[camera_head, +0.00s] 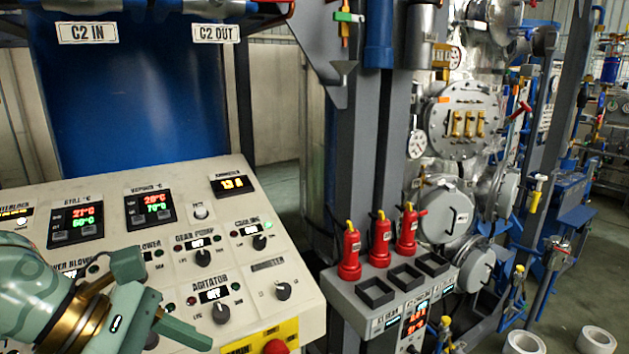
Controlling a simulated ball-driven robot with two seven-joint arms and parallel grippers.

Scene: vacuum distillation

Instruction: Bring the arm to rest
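My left arm comes in at the lower left, pale green with a gold ring. Its gripper (172,300) is over the lower left of the sloping white control panel (310,310). Its two fingers stand apart with nothing seen between them. The arm and gripper hide part of the panel's left side, including part of the blower labels. Whether a finger touches the panel I cannot tell. My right gripper is not in view.
The panel carries an agitator knob (220,313), a gear pump knob (203,258) and a red button (276,347). Steel columns and vessels rise behind. White rolls (596,341) lie on the floor.

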